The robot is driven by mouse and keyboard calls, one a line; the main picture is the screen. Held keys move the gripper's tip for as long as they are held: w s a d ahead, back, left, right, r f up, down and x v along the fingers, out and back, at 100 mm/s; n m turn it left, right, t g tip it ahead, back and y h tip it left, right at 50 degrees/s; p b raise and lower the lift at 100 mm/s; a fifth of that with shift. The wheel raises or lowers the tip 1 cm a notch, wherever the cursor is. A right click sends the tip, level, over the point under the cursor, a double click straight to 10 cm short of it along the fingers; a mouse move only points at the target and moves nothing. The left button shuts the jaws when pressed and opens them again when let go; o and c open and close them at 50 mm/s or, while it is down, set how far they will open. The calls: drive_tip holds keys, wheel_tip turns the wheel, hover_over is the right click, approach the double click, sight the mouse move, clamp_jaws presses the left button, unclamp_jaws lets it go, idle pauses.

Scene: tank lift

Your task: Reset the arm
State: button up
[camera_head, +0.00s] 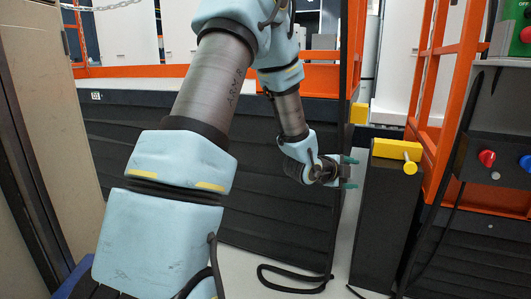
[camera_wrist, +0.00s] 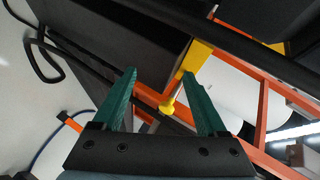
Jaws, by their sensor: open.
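My arm, light blue and grey, reaches across the head view. My gripper (camera_head: 349,173) is at its end, just left of a dark post with a yellow top (camera_head: 398,150). In the wrist view my gripper (camera_wrist: 160,85) has two green fingers spread apart with nothing held between them. A yellow knob (camera_wrist: 168,106) shows between and beyond the fingers. The same yellow knob (camera_head: 410,168) sticks out of the yellow top in the head view. I cannot tell the exact gap between the fingers and the post.
An orange rail frame (camera_head: 435,70) stands behind the post. A control box with a red knob (camera_head: 487,158) and a blue button (camera_head: 526,163) is at the right. A black cable (camera_head: 290,281) lies on the light floor. A beige panel (camera_head: 55,120) stands at the left.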

drive_tip(key=a+n+y, duration=0.5)
drive_tip(key=a+n, duration=0.2)
drive_tip(key=a, duration=0.6)
drive_tip(key=s+a+n+g+y+p, duration=0.1)
drive_tip(key=s+a+n+g+y, duration=0.2)
drive_tip(key=s+a+n, duration=0.6)
drive_tip(key=s+a+n+g+y+p, duration=0.1)
drive_tip(key=s+a+n+g+y, duration=0.2)
drive_tip(key=s+a+n, duration=0.7)
wheel_tip(320, 180, up, 38)
drive_tip(key=w+a+m+p, duration=0.1)
drive_tip(key=a+m+p, duration=0.1)
drive_tip(key=p, duration=3.6)
drive_tip(key=shift+a+r, duration=0.15)
drive_tip(key=shift+r, duration=0.1)
drive_tip(key=shift+w, duration=0.1)
